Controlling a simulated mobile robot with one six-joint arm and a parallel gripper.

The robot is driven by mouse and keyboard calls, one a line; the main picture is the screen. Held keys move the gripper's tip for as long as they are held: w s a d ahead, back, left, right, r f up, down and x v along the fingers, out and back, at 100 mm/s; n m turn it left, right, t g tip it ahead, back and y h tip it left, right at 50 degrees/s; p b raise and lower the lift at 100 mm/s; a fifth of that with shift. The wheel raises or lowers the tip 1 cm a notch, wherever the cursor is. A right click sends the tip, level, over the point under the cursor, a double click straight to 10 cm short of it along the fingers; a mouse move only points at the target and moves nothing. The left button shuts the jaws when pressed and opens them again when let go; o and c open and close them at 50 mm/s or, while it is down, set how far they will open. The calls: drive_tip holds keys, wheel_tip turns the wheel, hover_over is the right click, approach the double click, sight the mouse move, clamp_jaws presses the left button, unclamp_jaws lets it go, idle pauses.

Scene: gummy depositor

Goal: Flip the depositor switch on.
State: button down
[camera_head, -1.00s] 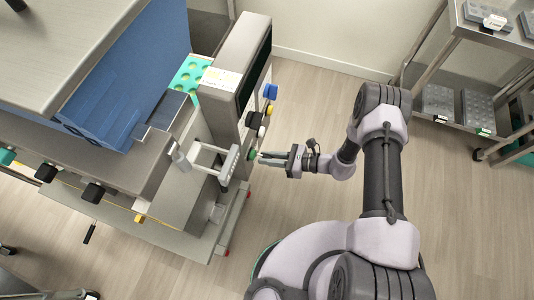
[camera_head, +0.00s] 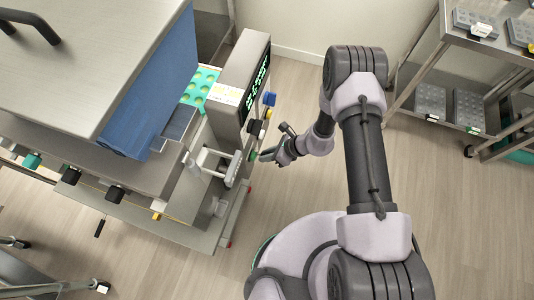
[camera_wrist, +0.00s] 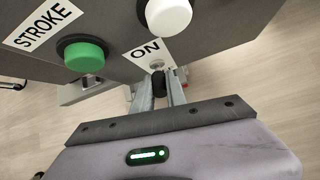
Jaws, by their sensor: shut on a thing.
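The depositor (camera_head: 235,80) stands at the left in the head view, with its control column facing my arm. Its display (camera_head: 257,85) is lit with green text. In the wrist view a small black switch (camera_wrist: 158,82) sits just below the white ON label (camera_wrist: 147,50). My gripper (camera_wrist: 160,78) has its two fingers on either side of the switch and is shut on it. In the head view my gripper (camera_head: 264,156) is at the side of the column, tilted, and the switch itself is hidden there.
A green button (camera_wrist: 83,54) by the STROKE label (camera_wrist: 42,24) and a white button (camera_wrist: 168,15) are close to my fingers. A blue knob (camera_head: 269,99) juts from the column. A rack with grey molds (camera_head: 431,100) stands at the right. Floor between is clear.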

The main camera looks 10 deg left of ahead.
idle(0.4)
drive_tip(key=c, duration=1.4)
unclamp_jaws()
drive_tip(key=shift+o, duration=0.2)
drive_tip(key=p+v, duration=0.5)
drive_tip(key=v, duration=1.2)
drive_tip(key=shift+r, duration=0.2)
